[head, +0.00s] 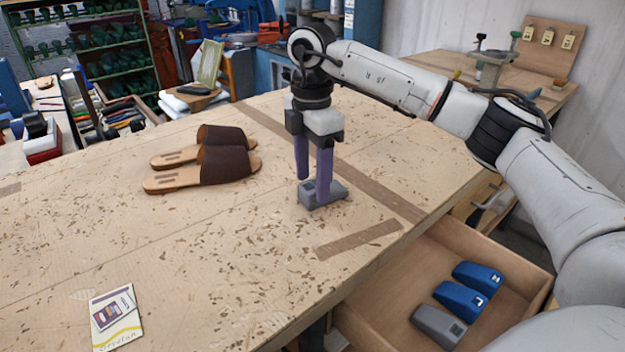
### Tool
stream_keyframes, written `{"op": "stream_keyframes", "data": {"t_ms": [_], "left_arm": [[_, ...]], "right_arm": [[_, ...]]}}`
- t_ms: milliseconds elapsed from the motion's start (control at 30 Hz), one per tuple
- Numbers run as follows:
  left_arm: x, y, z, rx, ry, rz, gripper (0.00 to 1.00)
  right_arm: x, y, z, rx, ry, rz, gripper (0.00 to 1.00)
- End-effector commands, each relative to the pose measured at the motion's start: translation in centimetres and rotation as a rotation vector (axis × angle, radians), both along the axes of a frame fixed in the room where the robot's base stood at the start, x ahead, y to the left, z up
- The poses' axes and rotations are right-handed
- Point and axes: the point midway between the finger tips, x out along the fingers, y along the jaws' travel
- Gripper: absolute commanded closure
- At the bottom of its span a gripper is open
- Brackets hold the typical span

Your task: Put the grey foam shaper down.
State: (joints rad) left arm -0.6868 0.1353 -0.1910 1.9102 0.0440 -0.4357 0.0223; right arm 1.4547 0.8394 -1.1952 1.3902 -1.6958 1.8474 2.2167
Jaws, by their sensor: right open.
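The grey foam shaper (333,194) is a small grey block on the wooden workbench (230,260), right of the sandals. My right gripper (311,186) points straight down over it with purple fingers. The fingers are apart, one at the left of the shaper and one in front of its middle. The gripper is open, and the shaper appears to rest on the bench top. Part of the shaper is hidden behind the fingers. My left gripper is not in view.
A pair of brown sandals (225,165) lies left of the gripper. A card (116,318) lies at the front left. An open drawer (390,318) below the bench holds two blue blocks (461,298) and a grey block (438,327). The bench's front left is mostly clear.

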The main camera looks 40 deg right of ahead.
Motion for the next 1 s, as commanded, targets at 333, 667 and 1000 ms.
{"op": "stream_keyframes", "data": {"t_ms": [333,667,1000], "left_arm": [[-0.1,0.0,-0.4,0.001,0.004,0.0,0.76],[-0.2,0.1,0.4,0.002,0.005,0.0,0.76],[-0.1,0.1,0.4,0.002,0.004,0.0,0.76]], "right_arm": [[0.1,0.0,7.5,0.0,-0.004,0.0,0.45],[0.1,0.0,11.0,0.0,-0.001,0.001,0.45],[0.1,0.0,11.0,0.0,0.0,0.001,0.45]]}}
